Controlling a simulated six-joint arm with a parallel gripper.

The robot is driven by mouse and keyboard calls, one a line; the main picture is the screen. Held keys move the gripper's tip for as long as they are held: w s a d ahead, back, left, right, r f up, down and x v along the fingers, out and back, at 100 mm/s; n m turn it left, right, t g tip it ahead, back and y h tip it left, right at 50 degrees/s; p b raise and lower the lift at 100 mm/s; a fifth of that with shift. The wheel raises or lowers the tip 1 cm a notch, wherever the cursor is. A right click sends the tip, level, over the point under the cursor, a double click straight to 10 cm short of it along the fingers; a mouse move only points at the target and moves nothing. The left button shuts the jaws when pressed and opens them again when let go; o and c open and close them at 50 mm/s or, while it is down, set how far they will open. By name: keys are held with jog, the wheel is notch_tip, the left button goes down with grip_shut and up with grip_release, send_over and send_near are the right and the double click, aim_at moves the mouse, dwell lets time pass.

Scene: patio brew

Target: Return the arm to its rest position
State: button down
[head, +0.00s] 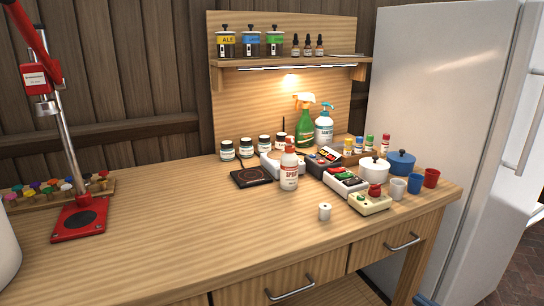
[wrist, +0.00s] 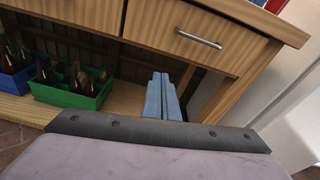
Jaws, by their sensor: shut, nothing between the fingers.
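My gripper (wrist: 162,97) shows in the wrist view as two blue-grey fingers side by side, closed together with nothing between them. It is in front of the wooden bench (wrist: 215,62), below the level of the drawer, and appears clear of it. In the head view a small blue piece shows at the bottom right edge, too little to tell what it is. The bench top (head: 190,240) also shows in the head view, with no arm over it.
A green crate (wrist: 75,98) and a blue crate (wrist: 15,80) of bottles sit on the low shelf. A drawer handle (wrist: 198,40) juts out above. On the bench are a red capping press (head: 80,218), a white spray bottle (head: 289,172) and several cups. A fridge (head: 430,90) stands right.

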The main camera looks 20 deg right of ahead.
jog(key=s+a+f+n+g+y, duration=0.2)
jog(key=s+a+f+n+g, duration=0.1)
jog(key=a+f, duration=0.35)
jog(key=s+a+f+n+g+y, duration=0.2)
jog(key=s+a+f+g, duration=0.15)
jog(key=a+f, duration=0.3)
jog(key=s+a+f+n+g, duration=0.2)
jog(key=s+a+n+g, duration=0.3)
jog(key=a+n+g, duration=0.65)
jog(key=w+a+r+n+t+h, duration=0.15)
jog(key=w+a+r+n, duration=0.25)
jog(key=w+a+n, duration=0.4)
jog(key=w+a+r+n+h, duration=0.2)
jog(key=w+a+r+n, duration=0.3)
jog(key=a+n, duration=0.45)
notch_tip(320, 180, up, 29)
jog(key=p, duration=2.9)
jog(key=shift+d+r+p, duration=0.2)
jog(key=shift+d+p, duration=0.15)
jog(key=shift+d, duration=0.05)
